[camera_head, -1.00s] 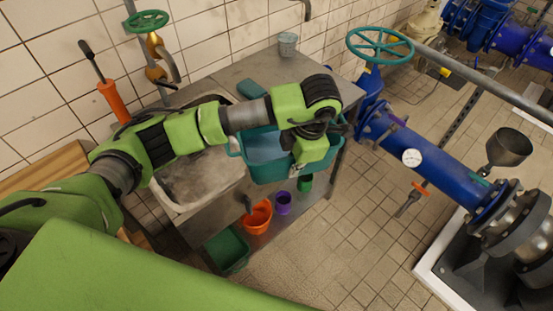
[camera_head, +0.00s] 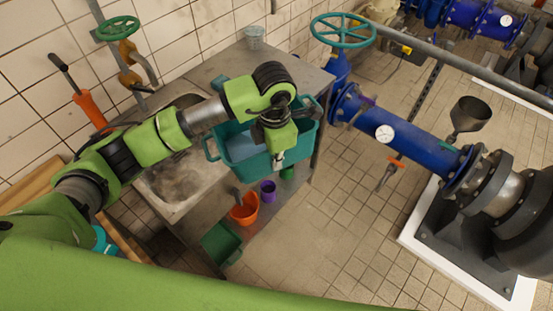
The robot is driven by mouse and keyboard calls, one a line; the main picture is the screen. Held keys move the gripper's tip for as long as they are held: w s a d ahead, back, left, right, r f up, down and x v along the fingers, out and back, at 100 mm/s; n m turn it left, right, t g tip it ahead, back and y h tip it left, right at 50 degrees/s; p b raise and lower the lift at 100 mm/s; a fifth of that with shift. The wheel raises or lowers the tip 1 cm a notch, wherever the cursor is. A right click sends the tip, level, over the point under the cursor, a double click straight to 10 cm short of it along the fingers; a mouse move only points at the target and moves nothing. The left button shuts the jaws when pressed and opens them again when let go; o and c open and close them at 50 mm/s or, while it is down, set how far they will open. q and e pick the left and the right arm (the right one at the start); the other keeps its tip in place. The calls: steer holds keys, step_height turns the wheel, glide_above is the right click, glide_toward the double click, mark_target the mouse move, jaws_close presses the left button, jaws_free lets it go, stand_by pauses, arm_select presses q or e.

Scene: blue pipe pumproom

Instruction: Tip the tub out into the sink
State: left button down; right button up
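The teal tub (camera_head: 240,164) is at the front edge of the steel counter, right of the sink (camera_head: 176,190). It looks roughly upright, with a bluish surface inside that may be liquid. One looped handle shows at its left end. My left arm reaches across the sink and over the tub. My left gripper (camera_head: 279,160) points down at the tub's front wall, near the rim. Its fingers are small and partly hidden, so I cannot tell whether they are shut on the rim. The sink basin looks empty and stained. My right gripper is not in view.
An orange bucket (camera_head: 244,211), a purple cup (camera_head: 268,191) and a green crate (camera_head: 222,244) are below the counter. A metal cup (camera_head: 255,38) stands at the back. A teal handwheel (camera_head: 342,31) and blue pipe (camera_head: 418,145) are to the right. Tiled floor is free in front.

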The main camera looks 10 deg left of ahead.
arm_select(q)
steer(key=shift+w+r+h+p, duration=0.15)
steer(key=shift+r+h+p, duration=0.3)
steer(key=shift+r, duration=0.45)
steer(key=shift+a+r+h+p, duration=0.25)
steer(key=shift+r+h+p, duration=0.25)
steer(key=shift+r, duration=0.35)
steer(key=shift+a+r+h+b, duration=1.25)
steer(key=shift+a+h+b, duration=0.35)
steer(key=shift+a+h, duration=0.5)
steer(key=shift+a+r+h+b, duration=1.3)
steer(key=shift+a+h+b, duration=0.45)
steer(key=shift+a, duration=0.5)
steer(key=shift+a+r+h+b, duration=1.25)
steer(key=shift+a+h+b, duration=0.2)
steer(key=shift+a+h, duration=0.7)
steer(key=a+h+b, duration=0.4)
steer(key=a+b, duration=0.2)
steer(key=b, duration=0.2)
steer(key=shift+a+r+n+b, duration=0.15)
steer(key=shift+a+n+b, duration=0.15)
steer(key=shift+b, duration=0.1)
